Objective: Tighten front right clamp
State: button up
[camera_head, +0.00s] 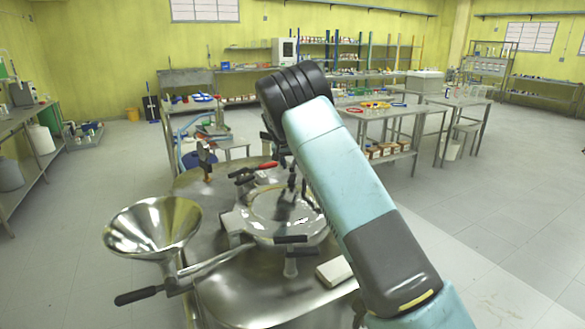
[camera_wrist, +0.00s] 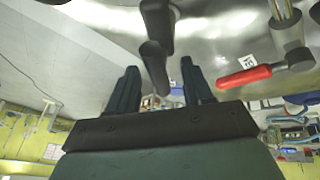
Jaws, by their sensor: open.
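The round glass reactor lid (camera_head: 285,212) sits on a steel reactor top (camera_head: 255,290), with black-handled clamps around it. One clamp with a black handle (camera_head: 290,239) stands at the lid's near side. In the wrist view my gripper (camera_wrist: 160,82) is open, with its two dark fingers apart. A black clamp handle (camera_wrist: 153,60) reaches down into the gap between the fingertips; I cannot tell whether it touches either finger. A red handle (camera_wrist: 244,76) lies right of the fingers; a red handle (camera_head: 268,165) also shows at the lid's far side.
A steel funnel (camera_head: 153,226) stands left of the lid, with a black-handled lever (camera_head: 138,296) below it. A pale block (camera_head: 334,271) lies on the reactor top at the near right.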

jog(key=v, duration=1.1)
jog(key=shift+r, duration=0.2)
jog(key=shift+d, duration=0.2)
jog(key=s+d+r+y, duration=0.1)
jog(key=s+d+r, duration=0.4)
jog(key=s, duration=0.3)
jog(key=s+d+r+y, duration=0.1)
jog(key=s+d+r, duration=0.35)
jog(key=s, duration=0.35)
jog(key=s+d+r+y, duration=0.1)
jog(key=s+d+r, duration=0.4)
jog(key=s, duration=0.4)
jog(key=s+d+f+n+t, duration=0.1)
jog(key=s+f, duration=0.1)
jog(key=s, duration=1.3)
jog(key=s+d+f+n, duration=0.1)
jog(key=s+f, duration=0.2)
jog(key=s, duration=1.3)
jog(key=shift+s+d+n+t, duration=0.2)
jog(key=shift+d+n+t, duration=0.1)
jog(key=shift+t, duration=0.1)
